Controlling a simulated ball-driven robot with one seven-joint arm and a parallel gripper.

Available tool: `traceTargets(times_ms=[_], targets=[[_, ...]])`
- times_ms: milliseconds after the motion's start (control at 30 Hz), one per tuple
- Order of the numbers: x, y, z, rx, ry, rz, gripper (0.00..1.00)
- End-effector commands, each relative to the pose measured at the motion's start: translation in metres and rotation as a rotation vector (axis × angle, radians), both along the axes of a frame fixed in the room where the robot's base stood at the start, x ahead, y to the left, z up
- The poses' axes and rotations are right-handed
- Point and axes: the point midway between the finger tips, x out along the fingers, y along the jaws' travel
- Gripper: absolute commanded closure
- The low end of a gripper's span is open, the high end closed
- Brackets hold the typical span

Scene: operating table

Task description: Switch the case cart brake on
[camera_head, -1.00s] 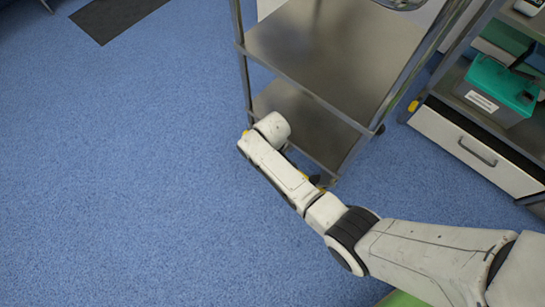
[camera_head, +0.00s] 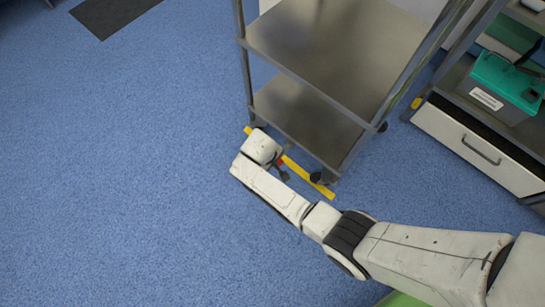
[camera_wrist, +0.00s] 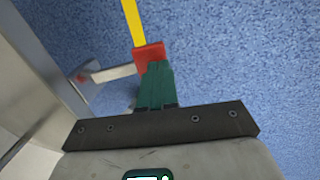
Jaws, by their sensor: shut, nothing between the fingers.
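The case cart (camera_head: 318,45) is a grey metal shelf cart in the upper middle of the head view. A yellow bar (camera_head: 320,187) runs low along its near end, with a small red part (camera_head: 281,160) near its middle. In the wrist view the yellow bar (camera_wrist: 132,20) meets the red part (camera_wrist: 148,54). A grey lever-like piece (camera_wrist: 110,73) sticks out from the cart side beside it. My gripper (camera_wrist: 152,68) is shut and empty, its green fingers right at the red part; whether they touch it I cannot tell. My wrist hides part of the bar in the head view.
Black casters (camera_head: 322,177) stand under the cart. To the right is a shelf unit with a white drawer (camera_head: 475,150) and a teal-lidded box (camera_head: 505,85). A dark mat (camera_head: 112,14) lies at upper left. The blue floor (camera_head: 120,180) on the left is clear.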

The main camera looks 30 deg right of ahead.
Motion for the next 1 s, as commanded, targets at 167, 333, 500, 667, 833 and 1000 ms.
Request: traceTargets(times_ms=[167,333,500,667,833,1000], targets=[[-0.001,0.0,0.002,0.001,0.001,0.001,1.0],[-0.001,0.0,0.009,0.002,0.002,0.001,1.0],[-0.001,0.0,0.016,0.002,0.002,0.001,1.0],[-0.001,0.0,0.017,0.002,0.002,0.001,1.0],[-0.001,0.0,0.016,0.002,0.002,0.001,1.0],[-0.001,0.0,0.021,0.002,0.002,0.001,1.0]])
